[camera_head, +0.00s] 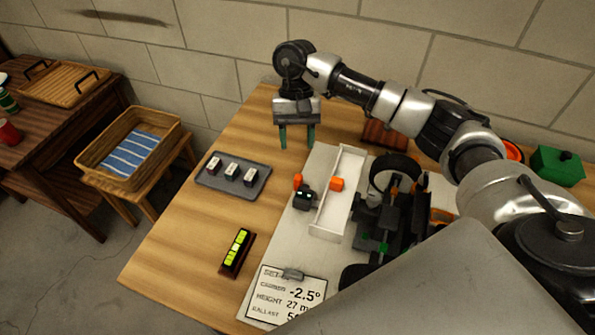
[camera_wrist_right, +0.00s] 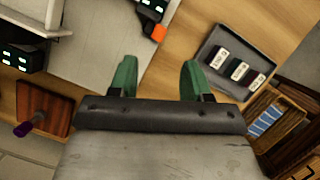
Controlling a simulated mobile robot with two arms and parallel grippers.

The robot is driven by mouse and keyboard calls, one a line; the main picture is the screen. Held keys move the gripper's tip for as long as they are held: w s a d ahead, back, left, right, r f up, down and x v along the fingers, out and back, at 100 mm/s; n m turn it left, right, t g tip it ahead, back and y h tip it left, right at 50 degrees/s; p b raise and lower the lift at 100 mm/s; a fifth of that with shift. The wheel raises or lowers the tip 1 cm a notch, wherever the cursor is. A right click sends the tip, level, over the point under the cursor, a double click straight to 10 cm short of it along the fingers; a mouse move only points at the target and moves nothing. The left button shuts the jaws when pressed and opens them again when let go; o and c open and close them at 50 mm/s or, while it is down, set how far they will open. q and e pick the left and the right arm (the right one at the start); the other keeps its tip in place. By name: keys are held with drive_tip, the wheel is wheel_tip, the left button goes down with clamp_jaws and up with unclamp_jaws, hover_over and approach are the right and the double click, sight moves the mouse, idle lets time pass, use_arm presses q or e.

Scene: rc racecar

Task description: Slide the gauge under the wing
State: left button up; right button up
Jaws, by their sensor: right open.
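A small black device with a lit display (camera_head: 305,199), which looks like the gauge, stands on a pale board beside the wing, with an orange part next to it. It shows partly at the top of the right wrist view (camera_wrist_right: 150,10). The long white wing (camera_head: 333,205) lies to its right, along the car's end; a corner of what looks like the wing shows in the right wrist view (camera_wrist_right: 35,14). My right gripper (camera_head: 297,138) is open and empty, with green fingertips (camera_wrist_right: 158,76), behind the gauge and apart from it. My left gripper is not in view.
A dark tray with three small blocks (camera_head: 262,187) lies left of the board. A yellow-green lit bar (camera_head: 236,251) and a setup card (camera_head: 285,296) are nearer. The black car (camera_head: 375,225) stands right of the wing. A dark red block (camera_wrist_right: 42,104) is behind. Bare wood lies front left.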

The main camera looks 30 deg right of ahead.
sight(298, 177)
drive_tip(key=p+x, duration=0.1)
drive_tip(key=x, duration=0.7)
drive_tip(key=shift+s+f, duration=0.15)
drive_tip(key=shift+f, duration=0.2)
clamp_jaws()
